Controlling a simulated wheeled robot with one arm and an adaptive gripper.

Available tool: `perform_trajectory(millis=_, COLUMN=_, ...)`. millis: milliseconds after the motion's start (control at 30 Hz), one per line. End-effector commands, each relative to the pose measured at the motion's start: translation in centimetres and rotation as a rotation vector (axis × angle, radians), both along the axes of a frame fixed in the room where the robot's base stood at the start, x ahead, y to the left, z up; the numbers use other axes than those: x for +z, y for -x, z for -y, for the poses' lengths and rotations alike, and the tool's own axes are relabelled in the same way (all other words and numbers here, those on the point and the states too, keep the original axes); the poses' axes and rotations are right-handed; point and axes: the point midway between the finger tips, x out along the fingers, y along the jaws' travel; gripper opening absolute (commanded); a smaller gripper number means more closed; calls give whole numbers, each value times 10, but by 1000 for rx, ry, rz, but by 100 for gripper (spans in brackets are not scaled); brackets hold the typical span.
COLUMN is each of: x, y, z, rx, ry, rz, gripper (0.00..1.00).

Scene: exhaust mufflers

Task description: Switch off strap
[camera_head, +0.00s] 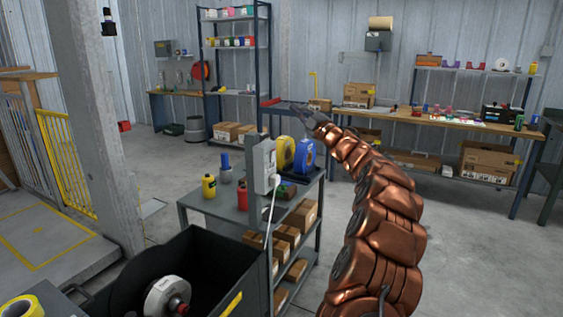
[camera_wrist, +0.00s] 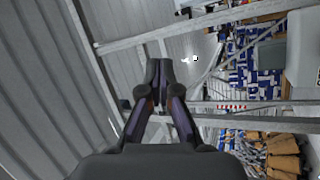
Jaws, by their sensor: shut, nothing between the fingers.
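No thing in view is clearly marked as the strap. A grey box (camera_head: 264,165) with a white cable is fixed to an upright post at the metal cart. I cannot make out a switch on it at this size. My arm reaches up and away, to the right of the box. My gripper (camera_head: 285,107) is above and beyond the box, apart from it. In the wrist view, my gripper (camera_wrist: 158,68) has its dark fingertips together with nothing between them. The grey box is not recognisable in the wrist view.
The cart (camera_head: 215,207) carries a yellow roll (camera_head: 285,152), a blue roll (camera_head: 304,156), a yellow bottle (camera_head: 209,187) and a red can (camera_head: 242,194). A black bin (camera_head: 215,262) stands in front. A concrete pillar (camera_head: 100,120) is at left.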

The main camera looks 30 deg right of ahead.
Motion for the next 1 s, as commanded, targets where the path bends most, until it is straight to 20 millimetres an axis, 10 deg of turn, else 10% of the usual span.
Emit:
perform_trajectory(millis=433, x=-158, y=62, z=38, rx=228, ry=388, rz=-71, gripper=0)
perform_trajectory(millis=1000, x=-180, y=73, z=39, rx=270, ry=429, rz=-96, gripper=0)
